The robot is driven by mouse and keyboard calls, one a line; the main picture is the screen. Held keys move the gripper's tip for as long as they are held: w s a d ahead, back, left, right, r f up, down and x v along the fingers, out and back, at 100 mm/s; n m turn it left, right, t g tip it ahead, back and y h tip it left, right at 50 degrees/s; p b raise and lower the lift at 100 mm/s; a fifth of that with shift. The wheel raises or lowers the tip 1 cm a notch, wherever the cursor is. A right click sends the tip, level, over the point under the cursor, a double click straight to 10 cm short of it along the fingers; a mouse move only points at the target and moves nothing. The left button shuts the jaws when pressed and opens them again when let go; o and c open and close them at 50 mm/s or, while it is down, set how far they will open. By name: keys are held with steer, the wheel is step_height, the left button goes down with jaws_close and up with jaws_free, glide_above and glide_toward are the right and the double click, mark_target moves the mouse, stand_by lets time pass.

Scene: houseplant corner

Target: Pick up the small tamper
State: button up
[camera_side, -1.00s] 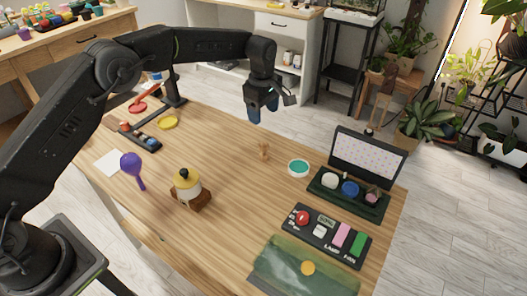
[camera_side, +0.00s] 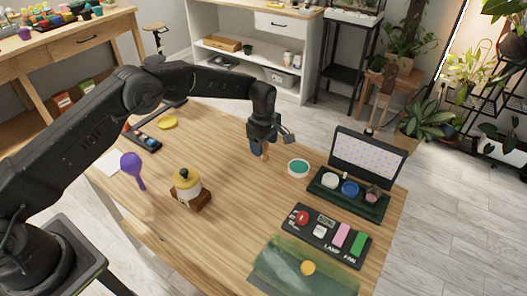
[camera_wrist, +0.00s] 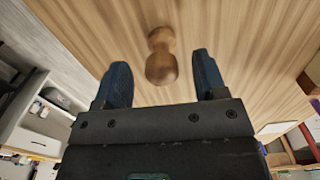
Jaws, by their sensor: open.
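The small tamper (camera_wrist: 161,58) is a little brown wooden piece with a narrow waist, standing on the wooden table (camera_side: 235,205). In the wrist view it shows between and just beyond the two blue fingertips of my gripper (camera_wrist: 157,78), with bare table on both sides of it. In the side view my gripper (camera_side: 260,147) points down right over the tamper (camera_side: 265,154), which is mostly hidden behind the fingers. My gripper is open and holds nothing.
A white round dish with teal contents (camera_side: 298,168) stands close to the right. An open green case (camera_side: 348,205), a button panel (camera_side: 327,236) and a green sheet (camera_side: 300,270) lie farther right.

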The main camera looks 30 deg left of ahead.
mark_target(264, 151)
step_height(264, 151, down, 3)
steer(key=shift+f, duration=0.2)
steer(key=c, duration=1)
